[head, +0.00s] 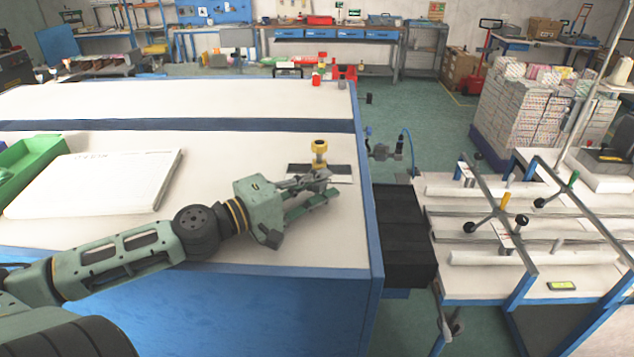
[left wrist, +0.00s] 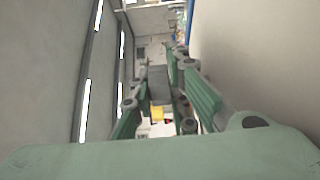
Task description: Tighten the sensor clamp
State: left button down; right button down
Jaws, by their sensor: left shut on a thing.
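A fitting with a yellow and dark knob (head: 319,147), which I take to be the sensor clamp, stands upright on a dark and light plate (head: 341,174) near the right edge of the white table. My left gripper (head: 328,184) reaches in low over the table, its fingers just in front of the fitting. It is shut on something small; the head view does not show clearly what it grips. In the left wrist view, the green fingers (left wrist: 160,95) flank a grey block, with a yellow part (left wrist: 157,114) below it. My right gripper is out of view.
A white panel (head: 95,183) and a green bin (head: 25,165) lie to the left on the table (head: 240,150). A black device with a blue cable (head: 385,150) is beyond its right edge. A frame table with several handles (head: 505,205) stands farther right.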

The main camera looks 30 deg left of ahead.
pick_arm(q)
jog(key=shift+m+h, duration=0.4)
jog(key=shift+h, duration=0.2)
jog(key=c, duration=1.7)
grip_release()
jog(key=shift+s, duration=0.1)
jog(key=v, duration=1.1)
jog(key=shift+s+a+r, duration=0.15)
jog(key=shift+s+a, duration=0.15)
